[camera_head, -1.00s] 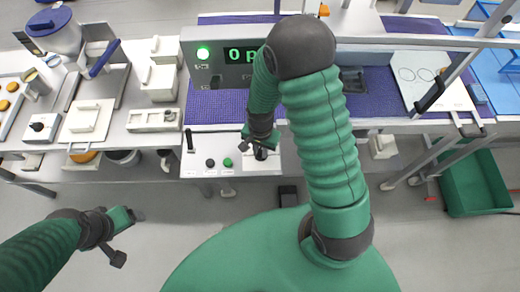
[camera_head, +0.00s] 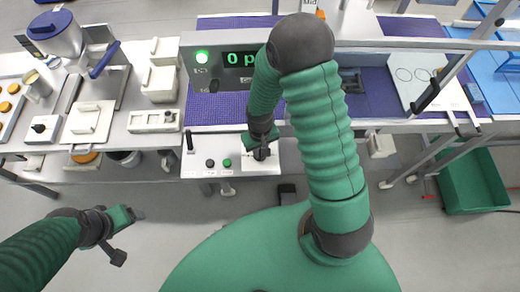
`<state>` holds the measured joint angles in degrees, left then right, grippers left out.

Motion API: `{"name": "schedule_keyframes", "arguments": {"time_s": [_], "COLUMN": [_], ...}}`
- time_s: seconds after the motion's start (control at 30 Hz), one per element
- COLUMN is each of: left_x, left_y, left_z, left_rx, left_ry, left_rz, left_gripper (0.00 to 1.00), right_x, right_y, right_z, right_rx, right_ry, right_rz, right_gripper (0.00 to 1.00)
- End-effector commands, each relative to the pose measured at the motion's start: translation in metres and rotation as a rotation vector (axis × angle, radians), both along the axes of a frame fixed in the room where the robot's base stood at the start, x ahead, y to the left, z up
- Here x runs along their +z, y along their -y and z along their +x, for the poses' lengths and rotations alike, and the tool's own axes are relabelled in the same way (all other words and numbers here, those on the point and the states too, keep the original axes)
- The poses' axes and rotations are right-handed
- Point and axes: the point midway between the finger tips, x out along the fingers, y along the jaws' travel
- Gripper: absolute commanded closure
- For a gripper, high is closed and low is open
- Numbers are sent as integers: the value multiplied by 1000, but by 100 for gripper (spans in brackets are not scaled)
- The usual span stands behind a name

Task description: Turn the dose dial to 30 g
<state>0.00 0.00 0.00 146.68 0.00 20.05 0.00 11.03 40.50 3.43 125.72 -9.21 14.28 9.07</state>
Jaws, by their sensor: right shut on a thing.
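The control panel (camera_head: 198,170) is a white sloped box at the front edge of the middle bench. A black dial (camera_head: 262,154) sits at its right end. My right gripper (camera_head: 262,143) comes down over this dial and is shut on it; the arm and fingers hide much of it, and its pointer cannot be read. Above, a grey housing carries a green display (camera_head: 238,58) reading "0 p", with the rest hidden by my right arm. My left gripper (camera_head: 121,236) is open and empty above the floor at lower left.
The panel also has a black lever (camera_head: 189,141), a black button (camera_head: 210,163) and a green button (camera_head: 227,163). A green lamp (camera_head: 201,55) glows beside the display. A green bin (camera_head: 474,181) stands on the floor at right. The left bench holds several containers and devices.

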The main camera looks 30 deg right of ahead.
Motion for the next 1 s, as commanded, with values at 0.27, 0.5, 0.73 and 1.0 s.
{"name": "schedule_keyframes", "arguments": {"time_s": [0.27,0.5,0.73,1.0], "left_x": [3,3,3,3], "left_y": [0,0,0,0], "left_z": [0,0,0,0], "left_rx": [0,0,0,0], "left_ry": [0,0,0,0], "left_rz": [0,0,0,0], "left_gripper": [23,23,23,23], "right_x": [3,2,2,2], "right_y": [1,1,1,0], "right_z": [7,7,8,5], "right_rx": [101,123,123,123], "right_ry": [20,20,20,13], "right_rz": [-3,-2,-2,-1], "right_gripper": [100,100,100,60]}}
